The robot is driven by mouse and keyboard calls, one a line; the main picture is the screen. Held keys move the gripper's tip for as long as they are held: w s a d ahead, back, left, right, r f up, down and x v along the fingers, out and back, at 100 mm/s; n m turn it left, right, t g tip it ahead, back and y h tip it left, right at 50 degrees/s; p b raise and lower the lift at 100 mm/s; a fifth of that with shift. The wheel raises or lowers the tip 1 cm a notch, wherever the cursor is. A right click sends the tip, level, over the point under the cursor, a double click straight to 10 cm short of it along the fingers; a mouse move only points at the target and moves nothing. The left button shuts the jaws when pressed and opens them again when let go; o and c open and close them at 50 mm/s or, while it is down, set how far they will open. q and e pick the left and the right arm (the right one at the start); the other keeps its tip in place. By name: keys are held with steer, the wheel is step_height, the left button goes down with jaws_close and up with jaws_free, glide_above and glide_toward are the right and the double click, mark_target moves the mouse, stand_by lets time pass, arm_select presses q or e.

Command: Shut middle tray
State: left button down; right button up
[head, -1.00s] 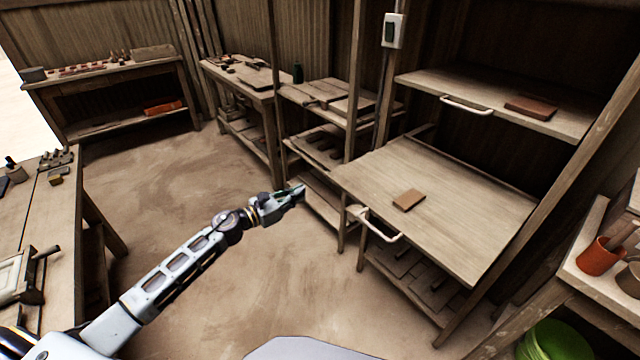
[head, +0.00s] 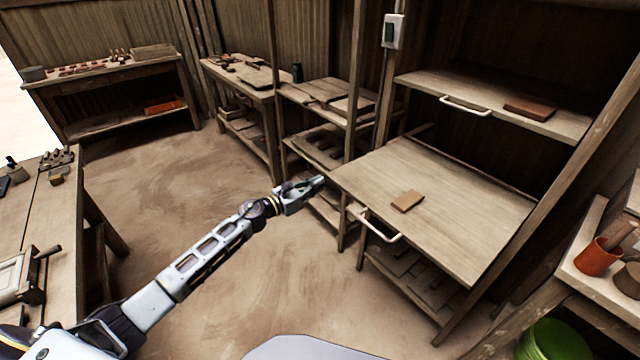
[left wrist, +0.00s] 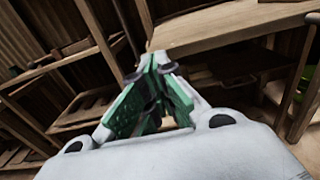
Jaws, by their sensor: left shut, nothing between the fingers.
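The middle tray (head: 450,205) is a flat wooden board pulled well out of the rack, with a pale bar handle (head: 381,228) on its front edge. A small tan tile (head: 407,201) lies on it near the front. My left gripper (head: 321,180) is shut and empty, just left of the tray's front left corner and apparently not touching it. In the left wrist view the green-padded fingers (left wrist: 155,80) come together at the tips, with the tray's edge (left wrist: 220,35) just beyond. My right gripper is not in view.
An upper tray (head: 490,100) with a handle and a reddish tile (head: 530,107) sits above. A rack post (head: 352,100) and a shelf with boards (head: 330,95) stand behind my left gripper. An orange pot (head: 598,257) and a green bucket (head: 552,345) are at right. The floor at left is clear.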

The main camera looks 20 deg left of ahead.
arm_select(q)
steer(key=shift+x, duration=0.8)
steer(key=shift+w+d, duration=0.1)
steer(key=shift+d, duration=0.05)
